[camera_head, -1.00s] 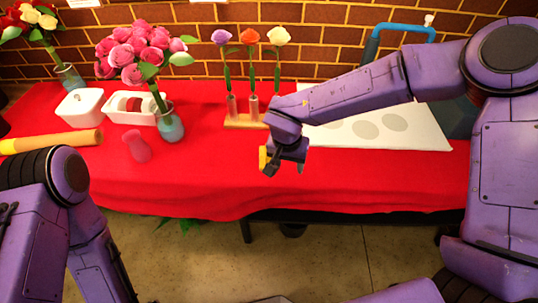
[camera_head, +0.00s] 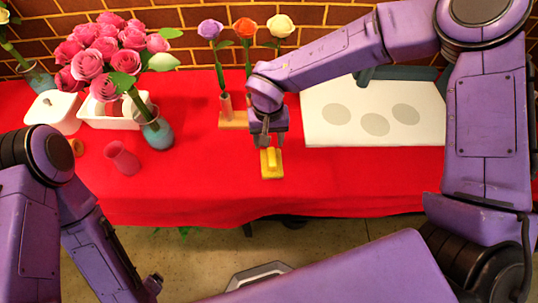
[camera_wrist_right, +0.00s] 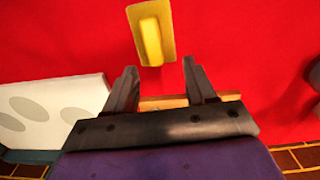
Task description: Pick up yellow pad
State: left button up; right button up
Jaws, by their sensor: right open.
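The yellow pad (camera_head: 271,170) lies on the red cloth near the front edge of the table, with a raised yellow grip along its middle. It also shows in the right wrist view (camera_wrist_right: 168,48), near the top, just beyond the fingertips. My right gripper (camera_head: 268,142) is above and just behind the pad in the head view. Its two dark fingers (camera_wrist_right: 159,72) are apart with nothing between them. The pad is clear of the fingers in the wrist view. My left arm is at the left, with its gripper out of sight.
A wooden stand (camera_head: 232,121) with flowers in tubes is behind my right gripper. A white board (camera_head: 340,130) with grey ovals lies to the right. A pink vase (camera_head: 122,158), a teal vase (camera_head: 157,134) with roses and a white container (camera_head: 54,110) stand left. Red cloth around the pad is clear.

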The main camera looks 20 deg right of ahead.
aim_at(272, 157)
jog(key=shift+s+d+f, duration=0.1)
jog(key=shift+s+f, duration=0.1)
jog(key=shift+f, duration=0.35)
jog(key=shift+s+d+f, duration=0.1)
jog(key=shift+s+f, duration=0.05)
jog(key=shift+f, duration=0.35)
jog(key=f, duration=0.2)
jog(key=s+f, duration=0.1)
jog(key=f, duration=0.2)
jog(key=shift+s+f, duration=0.1)
jog(key=shift+s, duration=0.05)
grip_shut()
